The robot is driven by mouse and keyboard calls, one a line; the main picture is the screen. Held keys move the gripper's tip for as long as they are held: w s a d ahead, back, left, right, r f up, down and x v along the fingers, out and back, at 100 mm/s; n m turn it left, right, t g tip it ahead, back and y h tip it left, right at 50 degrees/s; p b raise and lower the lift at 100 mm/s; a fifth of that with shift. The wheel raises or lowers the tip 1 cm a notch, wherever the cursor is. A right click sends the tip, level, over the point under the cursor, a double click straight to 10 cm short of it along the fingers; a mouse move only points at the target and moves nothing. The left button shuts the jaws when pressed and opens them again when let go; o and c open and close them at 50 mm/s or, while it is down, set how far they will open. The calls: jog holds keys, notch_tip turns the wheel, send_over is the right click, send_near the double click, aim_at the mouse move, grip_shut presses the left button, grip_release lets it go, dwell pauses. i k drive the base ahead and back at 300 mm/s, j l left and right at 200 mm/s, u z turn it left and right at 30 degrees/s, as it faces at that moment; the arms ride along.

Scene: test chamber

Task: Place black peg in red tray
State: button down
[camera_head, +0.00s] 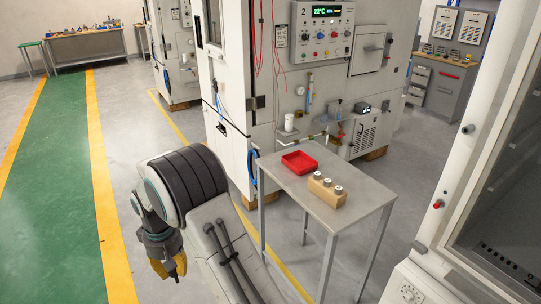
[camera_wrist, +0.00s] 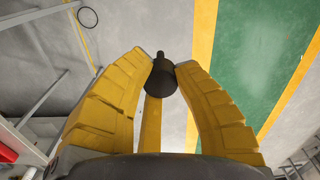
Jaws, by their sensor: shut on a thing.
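My gripper (camera_head: 168,267) hangs low at the left of the table in the head view, over the floor, pointing down. The wrist view shows its yellow fingers (camera_wrist: 162,75) shut on the black peg (camera_wrist: 161,79), held between the fingertips with its thin end outward. The peg does not show in the head view. The red tray (camera_head: 299,162) sits on the back left of the grey table (camera_head: 352,199), apart from my gripper and to its right. It looks empty. A red edge shows at the left of the wrist view (camera_wrist: 6,153).
A white test chamber (camera_head: 285,90) stands behind the table, and another white cabinet (camera_head: 480,200) is at the right. Open floor and a green lane (camera_head: 58,200) lie at the left.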

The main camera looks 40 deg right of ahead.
aim_at(303, 168)
jog(key=i+z, duration=0.15)
jog(key=i, duration=0.6)
jog(key=i+j+z, duration=0.15)
jog(key=i, duration=0.6)
jog(key=i+l+z, duration=0.2)
jog(key=i, duration=0.25)
jog(key=i+l+z, duration=0.2)
jog(key=i, duration=0.2)
jog(key=i+l+z, duration=0.2)
jog(key=i, duration=0.25)
jog(key=i+l+z, duration=0.1)
